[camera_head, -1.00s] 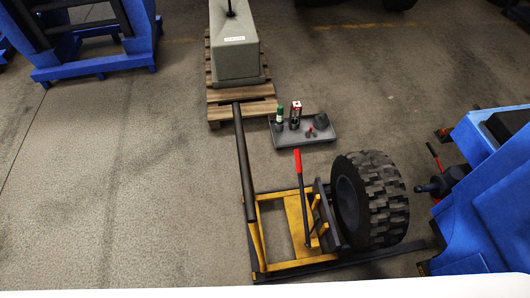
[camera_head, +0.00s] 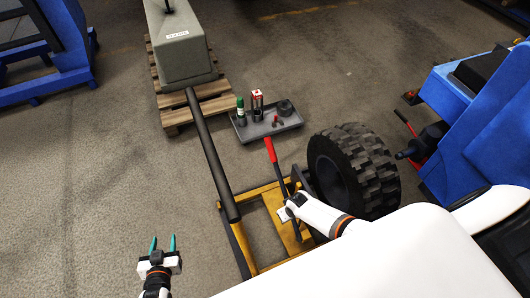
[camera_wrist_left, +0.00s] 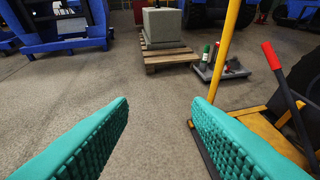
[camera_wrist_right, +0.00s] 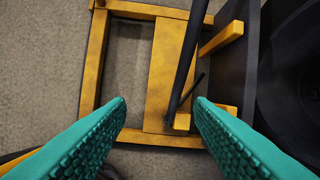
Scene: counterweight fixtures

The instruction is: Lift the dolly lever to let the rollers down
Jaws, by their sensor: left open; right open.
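The dolly lever has a red grip (camera_head: 270,150) and a dark shaft, standing tilted on the yellow dolly frame (camera_head: 270,212). The red grip (camera_wrist_left: 271,56) also shows at the right of the left wrist view. My right gripper (camera_wrist_right: 160,102) is open above the frame; the lever's dark shaft (camera_wrist_right: 187,60) shows beyond its fingertips, apparently not gripped. In the head view its fingers are hidden behind my wrist. My left gripper (camera_head: 162,244) is open and empty, left of the dolly over bare floor. The rollers cannot be made out. A knobbly tyre (camera_head: 352,165) stands at the dolly's right.
A long dark bar (camera_head: 212,155) rises along the dolly's left side. A grey tray (camera_head: 266,126) with bottles and small parts lies behind the lever. A concrete block (camera_head: 182,48) stands on a wooden pallet (camera_head: 203,108). A blue machine (camera_head: 490,110) is at right.

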